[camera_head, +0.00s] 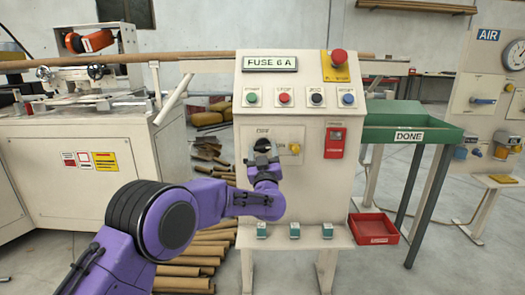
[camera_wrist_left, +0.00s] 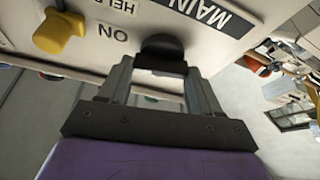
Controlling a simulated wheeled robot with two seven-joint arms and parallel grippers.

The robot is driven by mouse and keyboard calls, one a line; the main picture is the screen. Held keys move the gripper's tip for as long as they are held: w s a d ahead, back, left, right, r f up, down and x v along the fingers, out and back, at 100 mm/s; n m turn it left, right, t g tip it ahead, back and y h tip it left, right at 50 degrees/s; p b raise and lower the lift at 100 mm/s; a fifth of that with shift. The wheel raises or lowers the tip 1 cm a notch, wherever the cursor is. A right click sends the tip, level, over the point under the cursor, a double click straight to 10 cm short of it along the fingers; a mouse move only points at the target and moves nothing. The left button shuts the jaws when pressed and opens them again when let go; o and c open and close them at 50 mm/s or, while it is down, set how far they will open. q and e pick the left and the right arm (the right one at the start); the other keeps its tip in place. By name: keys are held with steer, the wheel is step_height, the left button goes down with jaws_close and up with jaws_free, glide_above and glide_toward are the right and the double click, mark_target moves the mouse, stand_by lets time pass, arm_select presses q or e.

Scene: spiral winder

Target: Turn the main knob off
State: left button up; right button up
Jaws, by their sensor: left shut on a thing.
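The control panel (camera_head: 308,190) stands upright in the middle of the head view. In the left wrist view, which shows the panel upside down, the black main knob (camera_wrist_left: 162,46) sits beside the "MAIN" label (camera_wrist_left: 195,14), with "ON" printed nearby. My left gripper (camera_head: 263,152) is at the panel face, left of a yellow knob (camera_head: 295,148). In the left wrist view my left gripper (camera_wrist_left: 158,68) has its two fingers shut on the black knob. The fingers hide much of the knob, so its exact angle is unclear. My right gripper is out of view.
Several coloured buttons (camera_head: 284,98) and a red emergency stop (camera_head: 337,59) are above. A red device (camera_head: 334,142) is mounted to the right. A green "DONE" tray (camera_head: 408,125) and red bin (camera_head: 373,229) stand right of the panel. Cardboard tubes (camera_head: 205,250) lie below.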

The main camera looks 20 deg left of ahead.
arm_select(q)
steer(key=n+g+y+p, duration=0.1)
steer(key=n, duration=0.2)
steer(key=n+g+y+p, duration=0.1)
steer(key=n, duration=0.2)
steer(key=shift+d, duration=0.1)
steer(key=n+g, duration=0.1)
steer(key=n, duration=0.1)
steer(key=n+g+y+p, duration=0.1)
steer(key=n, duration=0.2)
steer(key=shift+y, duration=0.3)
steer(key=n+g+p, duration=0.1)
steer(key=n, duration=0.1)
steer(key=n+p, duration=0.1)
steer(key=n, duration=0.2)
steer(key=shift+d+r+g, duration=0.1)
steer(key=shift+g, duration=0.3)
steer(key=shift+n+g+p, duration=0.45)
steer(key=shift+n+g, duration=0.05)
steer(key=shift+n, duration=1)
steer(key=o, duration=1.1)
steer(key=shift+c, duration=0.2)
steer(key=p+v, duration=0.1)
steer(key=v, duration=0.9)
steer(key=shift+s, duration=0.3)
